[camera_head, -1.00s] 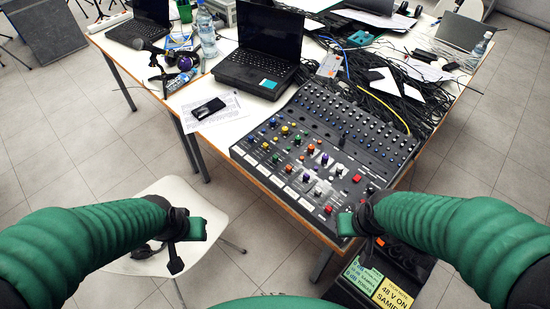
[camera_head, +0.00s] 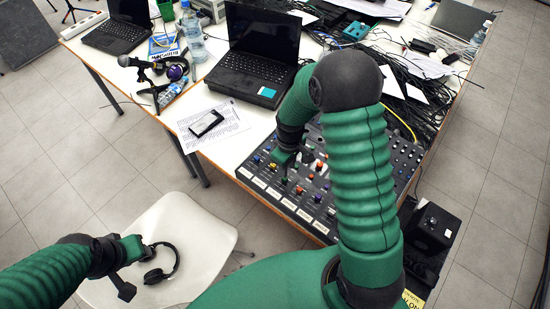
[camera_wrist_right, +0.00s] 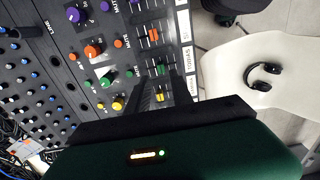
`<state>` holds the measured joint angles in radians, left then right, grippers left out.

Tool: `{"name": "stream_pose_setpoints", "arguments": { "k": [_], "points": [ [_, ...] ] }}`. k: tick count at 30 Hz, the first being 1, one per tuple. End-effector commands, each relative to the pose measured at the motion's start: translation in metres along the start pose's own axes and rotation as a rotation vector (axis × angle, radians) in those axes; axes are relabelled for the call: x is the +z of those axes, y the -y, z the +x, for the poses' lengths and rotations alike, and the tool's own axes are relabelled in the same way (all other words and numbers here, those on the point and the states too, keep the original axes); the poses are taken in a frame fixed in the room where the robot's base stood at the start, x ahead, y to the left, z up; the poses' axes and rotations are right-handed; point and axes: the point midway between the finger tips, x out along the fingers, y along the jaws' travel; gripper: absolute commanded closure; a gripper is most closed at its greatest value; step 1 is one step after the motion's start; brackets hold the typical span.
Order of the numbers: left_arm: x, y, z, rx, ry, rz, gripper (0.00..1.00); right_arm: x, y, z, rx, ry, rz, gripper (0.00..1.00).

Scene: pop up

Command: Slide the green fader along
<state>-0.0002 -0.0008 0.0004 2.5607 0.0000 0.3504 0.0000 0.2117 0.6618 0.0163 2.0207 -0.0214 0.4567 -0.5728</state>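The black mixing console (camera_head: 315,220) lies on the table in front of me, with coloured knobs and faders. In the right wrist view, a small green fader cap (camera_wrist_right: 160,70) shows just past my right fingertips, between an orange fader (camera_wrist_right: 153,35) and a yellow fader (camera_wrist_right: 160,97). My right gripper (camera_wrist_right: 160,85) points down at the console, its two dark fingers apart with a narrow gap between them. In the head view the right gripper (camera_head: 285,170) is over the console's front left part, and the arm hides much of the console. My left gripper (camera_head: 125,268) is away, over the white chair.
A laptop (camera_head: 260,55) stands behind the console and a phone (camera_head: 206,123) lies on papers to its left. Cables (camera_head: 425,95) cover the table's right side. Headphones (camera_head: 160,262) lie on the white chair (camera_head: 185,225). A green knob (camera_wrist_right: 105,78) sits near the green fader.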

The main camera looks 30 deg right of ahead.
Motion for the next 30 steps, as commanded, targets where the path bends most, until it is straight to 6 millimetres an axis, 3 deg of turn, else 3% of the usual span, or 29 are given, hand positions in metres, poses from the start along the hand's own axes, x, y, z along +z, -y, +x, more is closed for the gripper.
{"name": "stream_pose_setpoints", "arguments": {
  "k": [15, 17, 22, 30],
  "points": [
    [0.018, 0.000, 0.076, 0.000, 0.000, -0.001, 0.64, -0.002, 0.000, 0.082, 0.000, 0.001, 0.000, 0.73],
    [0.016, 0.000, 0.066, 0.000, 0.001, -0.001, 0.64, -0.002, 0.000, 0.072, 0.000, 0.001, 0.001, 0.79],
    [0.015, 0.000, 0.066, 0.000, -0.001, 0.000, 0.64, -0.003, 0.000, 0.072, -0.001, 0.002, 0.001, 1.00],
    [0.015, 0.000, 0.066, 0.000, 0.000, 0.000, 0.64, -0.002, 0.001, 0.073, -0.002, 0.004, 0.000, 1.00]
  ]
}}
